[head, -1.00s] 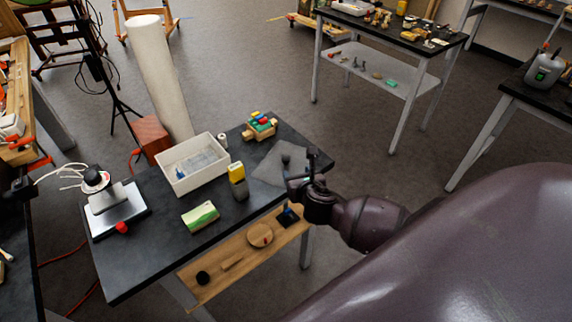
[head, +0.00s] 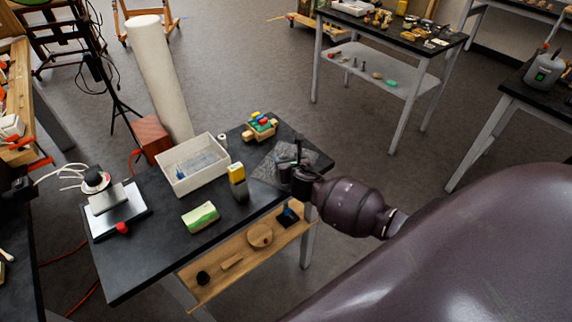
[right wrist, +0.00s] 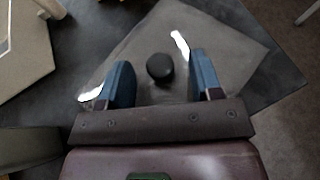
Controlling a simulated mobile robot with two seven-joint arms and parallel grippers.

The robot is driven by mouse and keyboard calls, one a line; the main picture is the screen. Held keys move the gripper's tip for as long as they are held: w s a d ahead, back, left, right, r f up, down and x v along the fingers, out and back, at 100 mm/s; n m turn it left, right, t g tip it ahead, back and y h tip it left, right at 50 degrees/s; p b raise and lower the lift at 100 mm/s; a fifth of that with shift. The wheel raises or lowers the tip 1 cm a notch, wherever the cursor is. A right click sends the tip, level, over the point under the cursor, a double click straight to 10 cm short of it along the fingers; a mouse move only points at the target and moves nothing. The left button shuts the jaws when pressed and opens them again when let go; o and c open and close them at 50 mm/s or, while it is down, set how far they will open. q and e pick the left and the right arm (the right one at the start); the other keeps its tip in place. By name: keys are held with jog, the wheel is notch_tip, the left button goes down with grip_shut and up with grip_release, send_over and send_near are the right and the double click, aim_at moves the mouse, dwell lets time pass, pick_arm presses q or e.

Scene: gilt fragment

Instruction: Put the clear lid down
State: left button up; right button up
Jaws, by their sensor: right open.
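The clear lid (head: 268,168) is a flat, see-through square panel on the black table's right end. In the right wrist view the lid (right wrist: 215,35) appears to lie flat, and its round black knob (right wrist: 160,68) sits between my fingers with a gap on each side. My right gripper (head: 296,162) is over the lid's right part in the head view. In the right wrist view my right gripper (right wrist: 157,77) has its two blue fingers apart and open around the knob. The knob is hard to make out in the head view. My left gripper is out of view.
A white bin (head: 182,187) stands left of the lid, with a yellow-topped grey device (head: 238,182) between them. A wooden block toy (head: 260,127) is behind. A green-and-white block (head: 200,217) lies toward the front. The table's right edge is near the lid.

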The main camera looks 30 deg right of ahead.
jog(key=shift+w, duration=0.15)
jog(key=shift+c, duration=0.3)
grip_shut()
